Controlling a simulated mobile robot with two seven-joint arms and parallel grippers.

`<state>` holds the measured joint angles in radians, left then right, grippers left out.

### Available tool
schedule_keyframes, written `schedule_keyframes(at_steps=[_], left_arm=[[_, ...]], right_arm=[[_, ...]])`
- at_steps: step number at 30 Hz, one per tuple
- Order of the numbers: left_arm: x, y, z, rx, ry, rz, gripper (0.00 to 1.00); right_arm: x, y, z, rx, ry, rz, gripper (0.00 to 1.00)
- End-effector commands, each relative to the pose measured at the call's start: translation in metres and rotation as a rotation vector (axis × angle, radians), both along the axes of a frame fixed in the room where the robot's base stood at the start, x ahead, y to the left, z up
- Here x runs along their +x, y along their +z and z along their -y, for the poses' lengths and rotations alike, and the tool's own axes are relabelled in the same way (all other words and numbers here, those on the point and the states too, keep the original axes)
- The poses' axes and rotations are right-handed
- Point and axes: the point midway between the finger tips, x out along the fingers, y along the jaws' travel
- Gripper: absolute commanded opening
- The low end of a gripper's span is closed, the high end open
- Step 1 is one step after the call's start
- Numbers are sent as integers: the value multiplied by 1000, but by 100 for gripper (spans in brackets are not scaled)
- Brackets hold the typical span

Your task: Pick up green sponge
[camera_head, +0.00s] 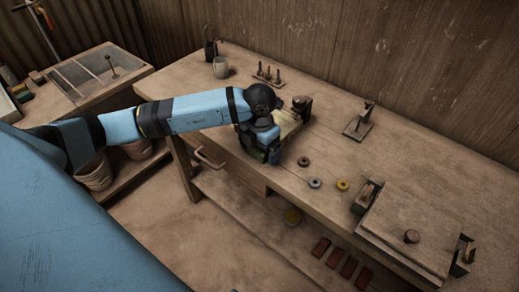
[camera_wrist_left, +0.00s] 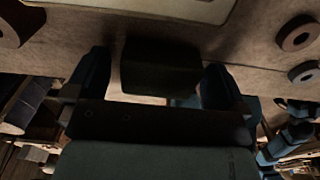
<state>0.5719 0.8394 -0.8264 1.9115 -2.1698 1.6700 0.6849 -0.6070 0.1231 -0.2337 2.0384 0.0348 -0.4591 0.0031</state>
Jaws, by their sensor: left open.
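The green sponge (camera_wrist_left: 160,68) shows in the left wrist view as a very dark green block on the wooden bench top. My left gripper (camera_head: 262,153) is open and points down near the bench's front edge in the head view. There the gripper and wrist largely hide the sponge.
A pale board (camera_head: 290,122) lies just behind the gripper. Small rings (camera_head: 314,183) lie to its right, including a yellow ring (camera_head: 343,185). A peg stand (camera_head: 268,76) and a mug (camera_head: 221,68) stand behind. A large lidded block (camera_head: 415,222) fills the bench's right end.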

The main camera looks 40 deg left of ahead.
Motion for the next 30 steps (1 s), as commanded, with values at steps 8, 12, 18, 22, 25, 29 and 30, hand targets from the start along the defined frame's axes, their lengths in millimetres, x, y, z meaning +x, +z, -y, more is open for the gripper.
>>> schedule_keyframes(at_steps=[8, 12, 18, 22, 25, 29, 30], left_arm=[[0, 1, 0, 0, 0, 0, 59], [0, 1, 0, 0, 1, 0, 51], [0, 2, 0, 0, 1, 0, 51], [0, 9, 0, 0, 1, 1, 51], [1, 20, 0, 0, 2, 2, 51], [1, 46, 0, 0, 0, 3, 51], [1, 57, 0, 0, -1, 5, 51]], right_arm=[[0, 0, 0, 0, 0, 0, 43], [0, 0, 0, 0, 0, 0, 43], [0, 0, 0, 0, 0, 0, 43], [1, 0, 0, 0, 0, 0, 43], [1, 0, 0, 0, 0, 0, 43], [1, 0, 0, 0, 0, 0, 43], [1, 0, 0, 0, 0, 0, 43]])
